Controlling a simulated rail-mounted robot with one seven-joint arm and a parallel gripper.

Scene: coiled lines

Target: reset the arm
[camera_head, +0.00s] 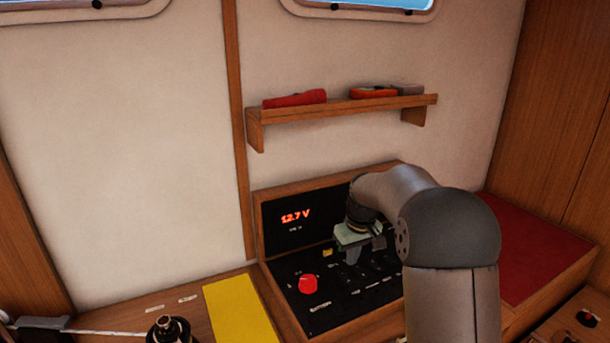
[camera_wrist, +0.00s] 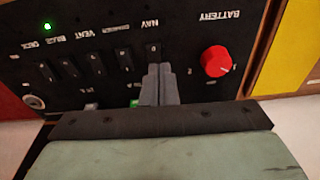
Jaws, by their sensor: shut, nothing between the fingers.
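My gripper (camera_head: 353,253) is over the black switch panel (camera_head: 325,318) in the head view, with its fingers pointing down at the panel. In the wrist view my gripper's fingers (camera_wrist: 158,70) are together and empty, just at the switch under the NAV label (camera_wrist: 153,50). I cannot tell whether the fingertips touch that switch. A row of several black rocker switches (camera_wrist: 97,64) runs to the left of it. My arm hides the right part of the panel in the head view.
A red battery knob (camera_head: 308,284) stands up from the panel. An upright display (camera_head: 295,216) reads 12.7 V. A yellow sheet (camera_head: 240,310) lies left of the panel and a red surface (camera_head: 535,250) lies right. A wooden shelf (camera_head: 350,107) holds red items. A green light (camera_wrist: 47,27) glows.

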